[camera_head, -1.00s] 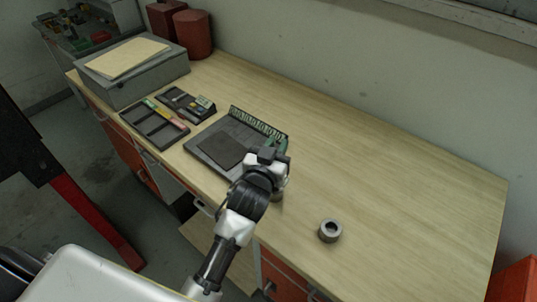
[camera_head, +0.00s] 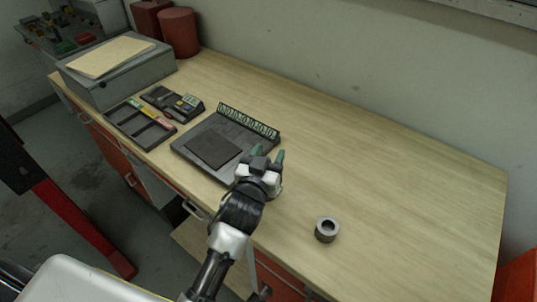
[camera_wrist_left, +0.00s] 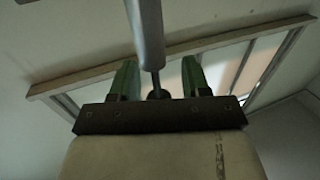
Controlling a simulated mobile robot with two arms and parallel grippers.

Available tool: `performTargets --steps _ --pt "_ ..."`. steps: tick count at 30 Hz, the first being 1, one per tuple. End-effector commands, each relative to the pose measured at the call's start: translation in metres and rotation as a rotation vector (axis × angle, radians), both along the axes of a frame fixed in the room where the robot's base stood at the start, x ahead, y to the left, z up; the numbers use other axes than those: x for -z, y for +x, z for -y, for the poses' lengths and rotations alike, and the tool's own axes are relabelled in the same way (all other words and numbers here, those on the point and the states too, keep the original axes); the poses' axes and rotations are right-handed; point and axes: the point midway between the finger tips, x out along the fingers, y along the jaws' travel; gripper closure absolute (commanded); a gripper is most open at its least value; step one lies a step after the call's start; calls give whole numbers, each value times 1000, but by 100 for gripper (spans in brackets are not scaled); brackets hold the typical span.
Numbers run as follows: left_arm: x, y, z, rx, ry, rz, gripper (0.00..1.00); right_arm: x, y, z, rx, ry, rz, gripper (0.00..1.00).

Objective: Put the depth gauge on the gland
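A short grey metal ring with a dark bore (camera_head: 327,230), which looks like the gland, stands on the bench near its front edge. My left gripper (camera_head: 269,156) is to the left of it and farther back, beside the dark tray, with its green fingers apart. In the left wrist view the green fingers (camera_wrist_left: 158,80) also stand apart. A grey rod with a thin lower end (camera_wrist_left: 147,35) shows between them without visibly touching either; I cannot tell whether it is the depth gauge. No other depth gauge can be made out. My right gripper is out of view.
A dark tray (camera_head: 180,149) with a row of green-edged slots lies behind my left gripper. Dark organizers (camera_head: 139,124), a grey box (camera_head: 120,80) and red canisters (camera_head: 178,32) stand farther left. The bench's right half (camera_head: 410,185) is clear around the ring.

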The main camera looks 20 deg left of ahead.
Motion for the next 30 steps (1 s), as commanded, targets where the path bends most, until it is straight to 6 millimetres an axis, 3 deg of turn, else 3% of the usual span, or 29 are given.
performTargets --steps 11,24,30 --pt "-3 -5 0 0 0 1 53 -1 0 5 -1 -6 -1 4" --pt "-1 -92 -3 -1 -1 -1 53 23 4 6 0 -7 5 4" --pt "-3 -115 -3 0 0 -1 53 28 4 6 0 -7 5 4"
